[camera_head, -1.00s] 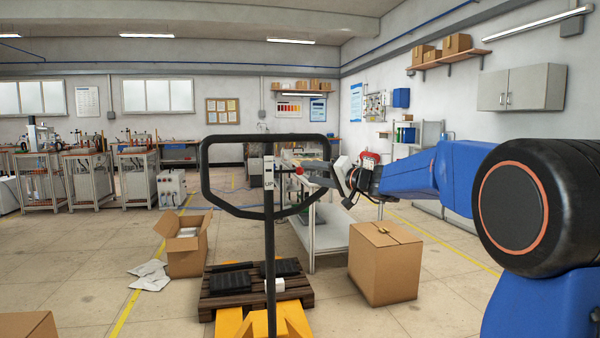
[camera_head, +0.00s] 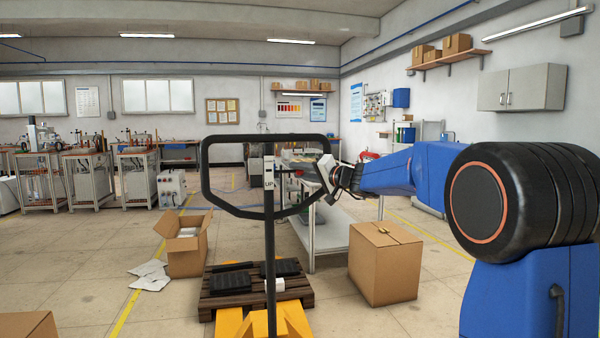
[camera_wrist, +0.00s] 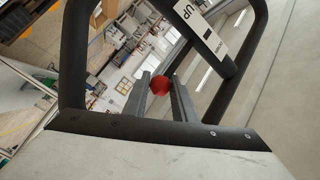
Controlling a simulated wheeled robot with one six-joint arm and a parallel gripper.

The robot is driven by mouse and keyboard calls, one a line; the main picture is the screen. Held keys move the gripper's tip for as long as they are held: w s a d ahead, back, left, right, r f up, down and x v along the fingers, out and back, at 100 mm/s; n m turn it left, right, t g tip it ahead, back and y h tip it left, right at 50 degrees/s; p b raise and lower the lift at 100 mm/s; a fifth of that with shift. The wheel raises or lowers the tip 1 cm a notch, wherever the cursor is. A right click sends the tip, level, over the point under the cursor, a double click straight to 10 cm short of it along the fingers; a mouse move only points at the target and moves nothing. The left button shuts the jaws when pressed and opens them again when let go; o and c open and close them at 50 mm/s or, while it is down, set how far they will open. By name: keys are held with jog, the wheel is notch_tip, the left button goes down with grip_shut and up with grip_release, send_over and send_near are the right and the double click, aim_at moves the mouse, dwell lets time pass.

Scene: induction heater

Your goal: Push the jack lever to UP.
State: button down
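The pallet jack's black loop handle (camera_head: 206,180) stands upright on its post (camera_head: 270,245). The post carries a white label reading UP (camera_head: 269,184), also readable in the wrist view (camera_wrist: 186,12). The jack lever's red knob (camera_wrist: 160,86) is in the middle of the wrist view; in the head view it is hard to make out near my gripper. My gripper (camera_wrist: 161,76) is open, its two fingers apart with the red knob showing between the fingertips. I cannot tell whether they touch it. In the head view my gripper (camera_head: 318,178) is right of the post, beside the loop's right side.
The yellow jack forks (camera_head: 290,318) are at a wooden pallet (camera_head: 222,301) with black items on it. A closed cardboard box (camera_head: 385,265) stands to the right, an open box (camera_head: 186,245) to the left. A workbench (camera_head: 335,240) is behind my gripper.

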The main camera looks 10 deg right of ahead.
jog(key=shift+a+f+m+t+y, duration=0.15)
jog(key=shift+f+m+t+y, duration=0.15)
jog(key=shift+f+m+t, duration=0.55)
jog(key=shift+a+f+m+t, duration=0.25)
jog(key=shift+f+m+t, duration=0.3)
jog(key=shift+f+m, duration=0.8)
jog(key=shift+r, duration=0.25)
jog(key=c, duration=1.5)
grip_release()
jog(key=shift+o, duration=0.2)
